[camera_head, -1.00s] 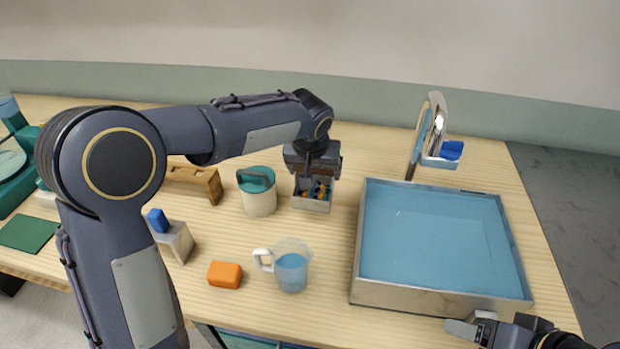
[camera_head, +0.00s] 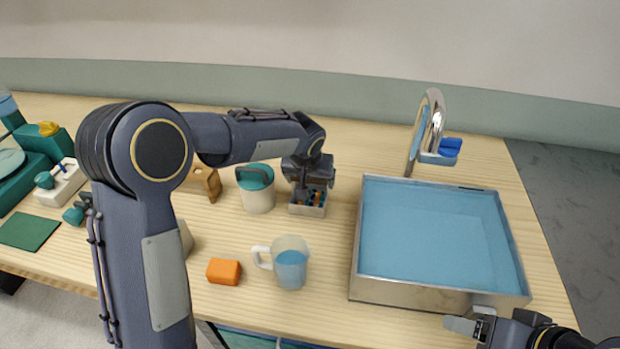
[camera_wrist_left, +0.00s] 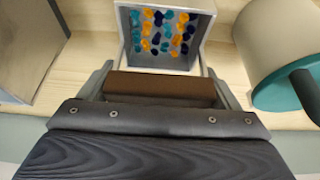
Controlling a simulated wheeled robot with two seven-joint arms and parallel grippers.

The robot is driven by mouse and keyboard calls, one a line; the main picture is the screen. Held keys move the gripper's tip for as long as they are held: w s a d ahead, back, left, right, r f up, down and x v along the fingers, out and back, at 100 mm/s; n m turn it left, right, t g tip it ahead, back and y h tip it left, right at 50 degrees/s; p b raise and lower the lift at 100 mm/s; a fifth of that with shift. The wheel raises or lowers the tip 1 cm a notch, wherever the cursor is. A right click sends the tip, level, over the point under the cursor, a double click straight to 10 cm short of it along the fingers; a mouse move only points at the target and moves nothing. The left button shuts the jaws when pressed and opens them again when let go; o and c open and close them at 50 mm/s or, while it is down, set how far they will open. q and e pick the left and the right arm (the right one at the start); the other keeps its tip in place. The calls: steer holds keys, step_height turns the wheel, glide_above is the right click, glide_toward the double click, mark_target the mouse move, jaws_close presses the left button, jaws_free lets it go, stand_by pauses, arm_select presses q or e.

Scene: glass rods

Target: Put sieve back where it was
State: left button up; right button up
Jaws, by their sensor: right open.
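No thing in view is clearly recognisable as a sieve. My left gripper (camera_head: 308,184) is low over a small grey open-topped box (camera_head: 307,210) on the table. In the left wrist view, the box (camera_wrist_left: 207,23) holds teal, yellow and navy pieces (camera_wrist_left: 158,32). The left gripper's fingers (camera_wrist_left: 160,72) are spread, with a brown bar (camera_wrist_left: 160,88) between them. I cannot tell whether the bar is held, or whether the fingers touch the box. My right gripper (camera_head: 463,323) is open and empty at the near right corner of the basin.
A blue-bottomed basin (camera_head: 440,300) with a chrome tap (camera_head: 433,110) stands right. A green-lidded jar (camera_head: 257,197) is left of the box. Free table lies between box and basin.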

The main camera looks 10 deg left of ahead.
arm_select(q)
steer(key=shift+o, duration=1.4)
steer(key=shift+r+p, duration=0.3)
steer(key=shift+p, duration=0.05)
steer(key=v, duration=1.1)
steer(key=s+a+r+h, duration=0.2)
steer(key=s+a, duration=0.7)
steer(key=s, duration=0.4)
steer(key=s+f+h, duration=0.1)
steer(key=s+f, duration=0.2)
steer(key=s, duration=0.5)
steer(key=s+f+n+t, duration=0.1)
steer(key=s+f, duration=0.2)
steer(key=s, duration=0.5)
steer(key=shift+s+n+h+b, duration=0.3)
steer(key=shift+s+h+b, duration=0.1)
